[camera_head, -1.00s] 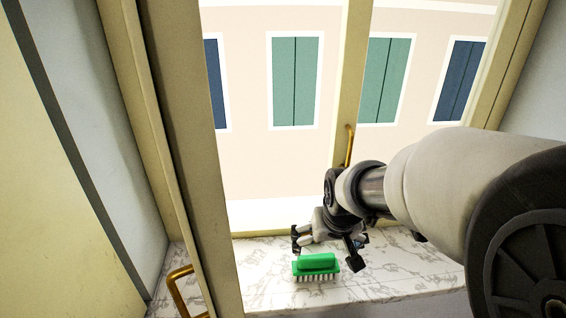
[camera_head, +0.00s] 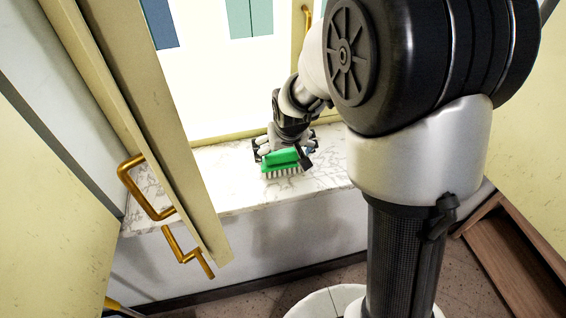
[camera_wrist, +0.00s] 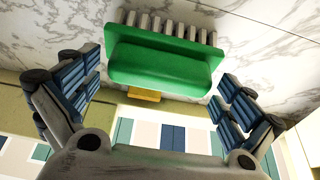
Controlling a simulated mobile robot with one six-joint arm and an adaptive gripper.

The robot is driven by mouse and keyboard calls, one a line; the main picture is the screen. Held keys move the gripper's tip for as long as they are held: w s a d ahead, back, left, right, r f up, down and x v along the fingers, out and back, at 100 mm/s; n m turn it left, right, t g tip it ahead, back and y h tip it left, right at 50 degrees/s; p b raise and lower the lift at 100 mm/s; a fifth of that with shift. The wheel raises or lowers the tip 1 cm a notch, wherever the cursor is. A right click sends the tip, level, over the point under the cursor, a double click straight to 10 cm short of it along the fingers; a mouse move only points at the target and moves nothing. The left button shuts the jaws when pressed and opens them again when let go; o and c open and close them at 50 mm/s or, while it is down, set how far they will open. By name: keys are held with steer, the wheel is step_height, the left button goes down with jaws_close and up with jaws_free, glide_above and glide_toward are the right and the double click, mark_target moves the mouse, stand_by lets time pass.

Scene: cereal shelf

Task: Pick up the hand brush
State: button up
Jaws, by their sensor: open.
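The hand brush (camera_head: 281,161) has a green body and pale bristles. It rests bristles down on the white marble windowsill (camera_head: 225,192). My gripper (camera_head: 283,150) is right at the brush, on its window side, in the head view. In the wrist view the brush (camera_wrist: 162,61) lies between and just beyond the two blue-padded fingers of my gripper (camera_wrist: 160,92). The fingers are spread to either side, with a gap to the brush on each side. Part of the brush's far side is hidden by my gripper in the head view.
An open yellow window sash (camera_head: 160,130) with brass handles (camera_head: 140,188) stands left of the sill. The window frame (camera_head: 225,134) runs behind the brush. The sill is bare around the brush. A brown wooden piece (camera_head: 510,250) stands at lower right.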

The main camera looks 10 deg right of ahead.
steer(key=c, duration=0.9)
steer(key=shift+c, duration=0.3)
steer(key=shift+r, duration=0.2)
